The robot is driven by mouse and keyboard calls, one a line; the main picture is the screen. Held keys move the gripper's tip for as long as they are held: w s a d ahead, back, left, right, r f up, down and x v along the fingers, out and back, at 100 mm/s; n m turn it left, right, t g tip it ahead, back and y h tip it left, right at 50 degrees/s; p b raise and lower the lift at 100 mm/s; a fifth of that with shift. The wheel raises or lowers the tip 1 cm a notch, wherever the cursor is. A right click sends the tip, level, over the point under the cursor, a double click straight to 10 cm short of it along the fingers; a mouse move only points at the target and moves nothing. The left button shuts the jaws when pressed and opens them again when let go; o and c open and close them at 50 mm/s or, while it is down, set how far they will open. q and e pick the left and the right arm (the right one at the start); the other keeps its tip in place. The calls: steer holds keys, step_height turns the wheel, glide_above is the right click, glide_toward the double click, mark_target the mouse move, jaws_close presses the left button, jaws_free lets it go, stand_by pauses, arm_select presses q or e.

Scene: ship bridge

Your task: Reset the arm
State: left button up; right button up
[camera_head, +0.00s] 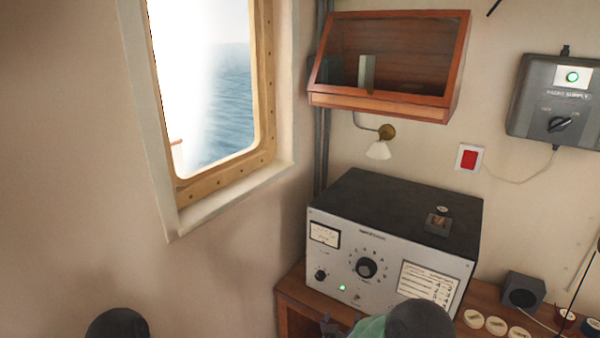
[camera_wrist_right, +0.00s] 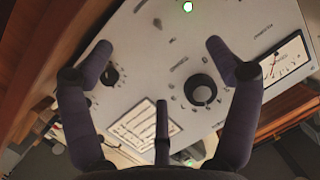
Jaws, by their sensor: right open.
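My right gripper (camera_wrist_right: 158,48) is open and empty in the right wrist view, its dark fingers spread in front of the face of a grey radio set (camera_wrist_right: 235,60). A dark knob (camera_wrist_right: 200,89) and a lit green lamp (camera_wrist_right: 188,7) on the panel show near the fingers, and nothing is between them. In the head view the radio set (camera_head: 336,262) stands on a wooden desk (camera_head: 293,287). My right arm is low in front of it and mostly cut off by the bottom edge. My left gripper is not in view.
A wooden glass-fronted cabinet (camera_head: 440,105) hangs above a small wall lamp (camera_head: 379,150). A radio supply box (camera_head: 535,112) and a red switch (camera_head: 468,159) are on the right wall. A small black speaker (camera_head: 521,291) and several round pieces stand right of the radio.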

steer(key=s+f+n+g+y+b, duration=0.1)
steer(key=s+f+g+y+b, duration=0.15)
steer(key=f, duration=0.45)
steer(key=s+a+f+n+g+y+b, duration=0.1)
steer(key=s+f, duration=0.3)
steer(key=f, duration=0.3)
steer(key=s+f+n+g+y+b, duration=0.1)
steer(key=s+f+g+y, duration=0.1)
steer(key=s+f, duration=0.35)
steer(key=s+a+f+g+y+b, duration=0.1)
steer(key=s+f+g, duration=0.3)
steer(key=s, duration=0.6)
steer(key=s+a+f+n+g+y+b, duration=0.1)
steer(key=s+a+f+g+y+b, duration=0.1)
steer(key=s+f, duration=0.6)
steer(key=shift+s+f+n+g+y+b, duration=0.3)
steer(key=shift+s+g+y+b, duration=0.35)
steer(key=shift+s+g+b, duration=0.4)
